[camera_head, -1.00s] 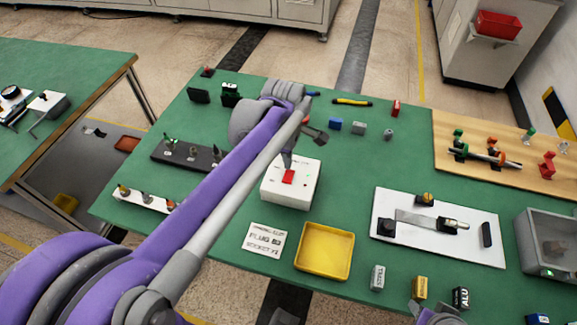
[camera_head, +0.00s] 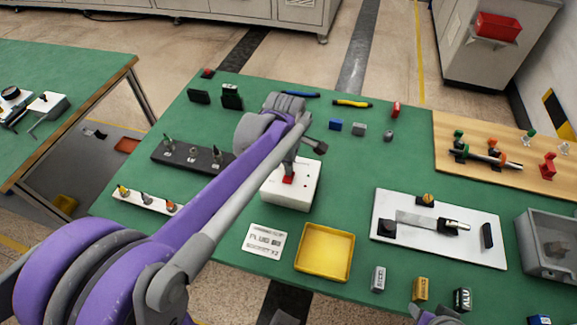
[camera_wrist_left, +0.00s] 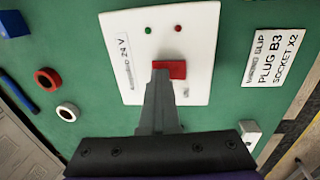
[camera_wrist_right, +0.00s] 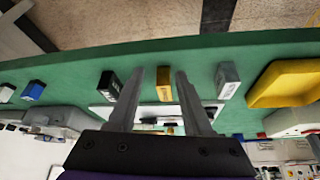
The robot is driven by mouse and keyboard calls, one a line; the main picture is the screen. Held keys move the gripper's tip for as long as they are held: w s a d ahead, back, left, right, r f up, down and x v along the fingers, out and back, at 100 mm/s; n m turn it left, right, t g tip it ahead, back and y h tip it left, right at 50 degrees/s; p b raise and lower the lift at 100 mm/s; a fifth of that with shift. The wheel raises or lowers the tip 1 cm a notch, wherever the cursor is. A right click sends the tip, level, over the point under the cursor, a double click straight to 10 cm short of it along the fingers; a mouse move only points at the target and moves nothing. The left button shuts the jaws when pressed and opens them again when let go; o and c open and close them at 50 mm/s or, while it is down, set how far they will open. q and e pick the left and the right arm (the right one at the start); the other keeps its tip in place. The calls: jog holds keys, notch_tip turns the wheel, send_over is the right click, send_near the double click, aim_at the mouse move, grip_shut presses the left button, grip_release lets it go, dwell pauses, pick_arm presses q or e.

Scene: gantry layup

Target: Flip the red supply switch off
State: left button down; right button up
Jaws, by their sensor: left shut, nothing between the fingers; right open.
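The red supply switch (camera_head: 288,180) is on top of a white box (camera_head: 290,196) in the middle of the green table. My left gripper (camera_head: 288,172) is shut and empty, pointing down with its tips at the switch. In the left wrist view the tips (camera_wrist_left: 161,76) overlap the near edge of the red switch (camera_wrist_left: 172,68); whether they touch it, I cannot tell. A green lamp (camera_wrist_left: 148,29) and a red lamp (camera_wrist_left: 178,27) show on the box face. My right gripper (camera_wrist_right: 160,72) is open and empty, near the table's front edge.
A yellow tray (camera_head: 325,252) and a printed card (camera_head: 264,240) lie in front of the box. A black stand (camera_head: 190,153) with several bits is left of it. A white plate (camera_head: 440,228) with a clamp lies right. Small labelled blocks line the front edge.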

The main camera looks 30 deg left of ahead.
pick_arm(q)
jog(key=shift+s+d+f, duration=0.1)
jog(key=shift+s, duration=0.1)
jog(key=shift+s+d, duration=0.1)
jog(key=shift+s, duration=0.5)
jog(key=shift+w, duration=0.1)
